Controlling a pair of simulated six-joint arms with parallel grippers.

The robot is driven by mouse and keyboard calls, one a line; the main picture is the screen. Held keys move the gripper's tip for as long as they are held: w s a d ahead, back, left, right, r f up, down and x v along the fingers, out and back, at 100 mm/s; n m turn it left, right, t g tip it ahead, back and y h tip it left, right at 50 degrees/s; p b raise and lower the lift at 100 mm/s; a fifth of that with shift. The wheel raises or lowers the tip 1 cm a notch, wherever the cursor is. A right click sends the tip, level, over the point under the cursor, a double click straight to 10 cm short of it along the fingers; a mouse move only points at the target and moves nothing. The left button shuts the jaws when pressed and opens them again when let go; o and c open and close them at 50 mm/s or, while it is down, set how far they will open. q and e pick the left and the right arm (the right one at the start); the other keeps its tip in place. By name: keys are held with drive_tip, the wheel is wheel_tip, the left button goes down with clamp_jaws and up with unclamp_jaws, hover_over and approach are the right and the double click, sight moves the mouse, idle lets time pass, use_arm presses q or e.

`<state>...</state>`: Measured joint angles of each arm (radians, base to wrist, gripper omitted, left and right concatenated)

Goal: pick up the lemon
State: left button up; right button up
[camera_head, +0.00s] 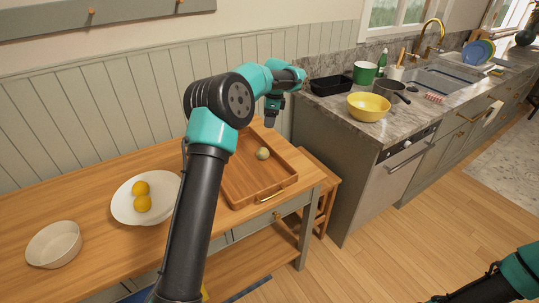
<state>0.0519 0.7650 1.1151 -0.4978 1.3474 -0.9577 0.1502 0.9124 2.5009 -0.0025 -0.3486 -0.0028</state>
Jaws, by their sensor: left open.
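Two yellow-orange round fruits (141,196) lie together in a white oval dish (122,212) on the wooden table; I cannot tell whether either is the lemon. A small pale yellow-green round fruit (262,153) lies alone in a wooden tray (240,190) on the right part of the table; it too could be the lemon. My left gripper (271,120) is open and points down, appearing just above the tray's far right part, apart from the pale fruit. My left arm hides part of the dish's right edge and the tray's left side. My right gripper is out of view.
A white bowl (54,244) stands at the table's left end. A stool (322,190) stands beside the table. On the stone counter are a yellow bowl (368,107), a black container (329,85), a green pot (364,72) and a dark pan (389,90). Bare table lies around the dish.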

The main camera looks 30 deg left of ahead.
sight(263, 149)
use_arm(q)
drive_tip(key=f, duration=0.4)
drive_tip(key=a+f, duration=0.1)
drive_tip(key=f, duration=0.3)
drive_tip(key=s+f, duration=0.1)
drive_tip(key=f, duration=0.3)
drive_tip(key=shift+a+f, duration=0.1)
drive_tip(key=shift+a, duration=0.25)
drive_tip(key=shift+f, duration=0.1)
drive_tip(key=f, duration=0.5)
drive_tip(key=shift+s+a, duration=0.15)
drive_tip(key=shift+a, duration=0.25)
drive_tip(key=c, duration=0.6)
